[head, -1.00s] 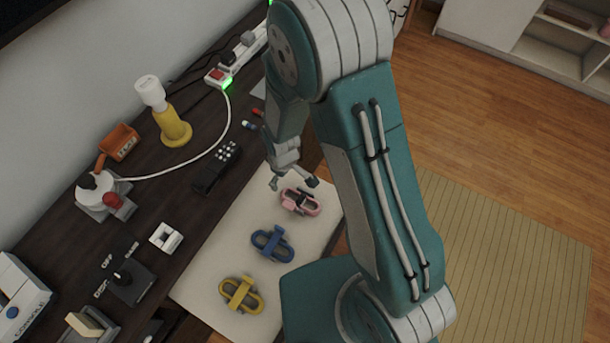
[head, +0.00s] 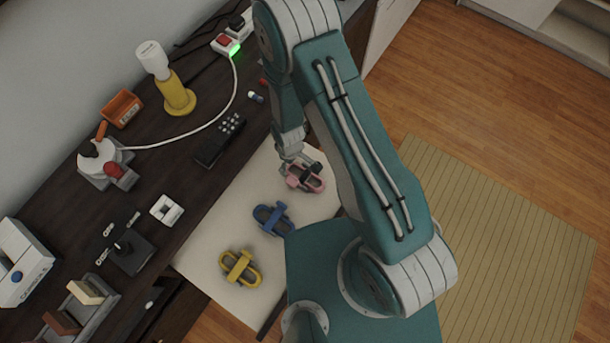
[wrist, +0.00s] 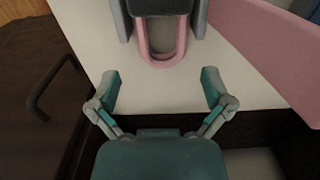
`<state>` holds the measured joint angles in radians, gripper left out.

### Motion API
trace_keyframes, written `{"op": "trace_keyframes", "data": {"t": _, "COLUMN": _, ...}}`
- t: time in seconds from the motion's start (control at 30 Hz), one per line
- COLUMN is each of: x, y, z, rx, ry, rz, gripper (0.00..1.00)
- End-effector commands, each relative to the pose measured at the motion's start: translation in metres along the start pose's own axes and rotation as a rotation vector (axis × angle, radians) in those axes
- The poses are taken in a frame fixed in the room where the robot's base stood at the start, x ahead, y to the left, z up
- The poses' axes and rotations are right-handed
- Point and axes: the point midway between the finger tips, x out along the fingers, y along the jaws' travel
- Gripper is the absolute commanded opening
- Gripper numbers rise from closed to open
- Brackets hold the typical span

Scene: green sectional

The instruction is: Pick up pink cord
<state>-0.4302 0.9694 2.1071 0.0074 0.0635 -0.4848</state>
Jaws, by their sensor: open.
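The pink cord (head: 311,184), a bundled loop with a dark band, lies at the far right of a pale board (head: 208,238) in the head view. My gripper (head: 300,166) is just above it and partly covers it. In the wrist view my gripper (wrist: 161,88) is open, with its fingers spread wide and nothing between them. The rounded end of the pink loop (wrist: 160,61) shows ahead of the fingertips, with its dark band cut by the top edge. I cannot tell the exact height gap.
A blue cord (head: 272,219) and a yellow cord (head: 240,268) lie nearby on the board. A remote (head: 219,140), a white cube-like item (head: 166,210) and a joystick box (head: 126,247) stand left. A large pink surface (wrist: 270,45) fills the wrist view's upper right.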

Motion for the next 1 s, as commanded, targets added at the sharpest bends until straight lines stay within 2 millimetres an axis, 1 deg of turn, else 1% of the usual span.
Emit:
{"op": "trace_keyframes", "data": {"t": 0.03, "x": 0.009, "y": -0.001, "z": -0.001, "rx": -0.002, "ry": -0.003, "rz": -0.001, "gripper": 1.00}}
{"op": "trace_keyframes", "data": {"t": 0.1, "x": 0.020, "y": -0.002, "z": -0.003, "rx": -0.001, "ry": -0.003, "rz": -0.001, "gripper": 1.00}}
{"op": "trace_keyframes", "data": {"t": 0.23, "x": 0.034, "y": -0.002, "z": -0.003, "rx": -0.002, "ry": -0.002, "rz": 0.001, "gripper": 1.00}}
{"op": "trace_keyframes", "data": {"t": 0.33, "x": 0.039, "y": -0.002, "z": -0.003, "rx": -0.001, "ry": -0.001, "rz": 0.002, "gripper": 1.00}}
{"op": "trace_keyframes", "data": {"t": 0.53, "x": 0.039, "y": -0.002, "z": -0.003, "rx": -0.001, "ry": 0.000, "rz": 0.002, "gripper": 1.00}}
{"op": "trace_keyframes", "data": {"t": 0.57, "x": 0.039, "y": -0.002, "z": -0.003, "rx": 0.000, "ry": 0.000, "rz": 0.002, "gripper": 0.96}}
{"op": "trace_keyframes", "data": {"t": 0.6, "x": 0.039, "y": -0.002, "z": -0.003, "rx": 0.000, "ry": 0.000, "rz": 0.002, "gripper": 0.78}}
{"op": "trace_keyframes", "data": {"t": 0.67, "x": 0.039, "y": -0.002, "z": -0.003, "rx": 0.000, "ry": 0.000, "rz": 0.002, "gripper": 0.51}}
{"op": "trace_keyframes", "data": {"t": 0.7, "x": 0.039, "y": -0.002, "z": -0.003, "rx": 0.000, "ry": 0.000, "rz": 0.002, "gripper": 0.33}}
{"op": "trace_keyframes", "data": {"t": 0.73, "x": 0.039, "y": -0.002, "z": -0.003, "rx": -0.001, "ry": 0.000, "rz": 0.002, "gripper": 0.23}}
{"op": "trace_keyframes", "data": {"t": 1.0, "x": 0.039, "y": -0.002, "z": -0.003, "rx": -0.001, "ry": -0.002, "rz": 0.002, "gripper": 0.22}}
